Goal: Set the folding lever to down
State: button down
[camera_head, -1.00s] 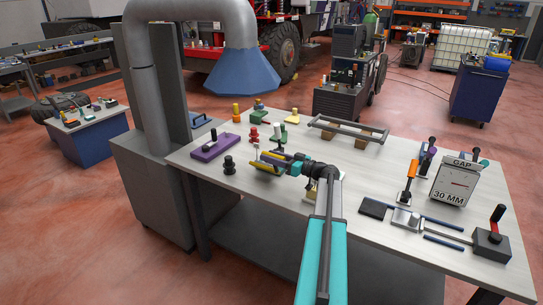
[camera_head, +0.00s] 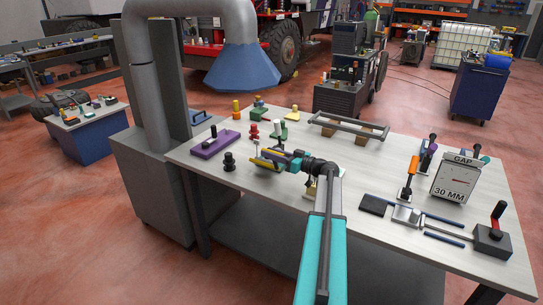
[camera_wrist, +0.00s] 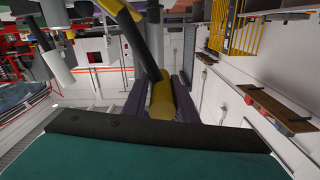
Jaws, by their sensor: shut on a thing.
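My gripper (camera_head: 274,159) is low over the middle-left of the workbench, seen from behind my teal arm in the head view. In the wrist view, its dark fingers (camera_wrist: 170,100) are closed around a yellow cylindrical grip (camera_wrist: 162,98). A black bar (camera_wrist: 142,42) runs up past this grip. The grip appears to be the folding lever's handle; it also shows as a yellow bar (camera_head: 263,164) lying nearly flat in the head view. The lever's base and pivot are mostly hidden by my gripper, so its exact angle cannot be told.
A purple base with an upright knob (camera_head: 215,145) and a black knob (camera_head: 229,162) stand left of my gripper. Red (camera_head: 254,131) and green (camera_head: 279,131) fixtures stand behind it. A grey frame (camera_head: 348,127) lies farther back. A gap gauge (camera_head: 456,178) stands right.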

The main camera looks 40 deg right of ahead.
jog(key=shift+s+a+f+n+b, duration=0.1)
jog(key=shift+a+f+n+b, duration=0.35)
jog(key=shift+b, duration=0.8)
jog(key=shift+f+b, duration=0.2)
jog(key=shift+b, duration=0.1)
jog(key=a+f+n+b, duration=0.1)
jog(key=b, duration=0.3)
jog(key=a+f+n+b, duration=0.1)
jog(key=b, duration=0.3)
jog(key=shift+s+f, duration=0.1)
jog(key=shift+s, duration=0.2)
jog(key=shift+f+b, duration=0.1)
jog(key=shift+b, duration=0.3)
jog(key=b, duration=0.2)
jog(key=a+f+n+b, duration=0.1)
jog(key=b, duration=0.1)
jog(key=shift+s+f+b, duration=0.1)
jog(key=shift+f+b, duration=0.15)
jog(key=shift+b, duration=0.15)
jog(key=shift+r, duration=0.1)
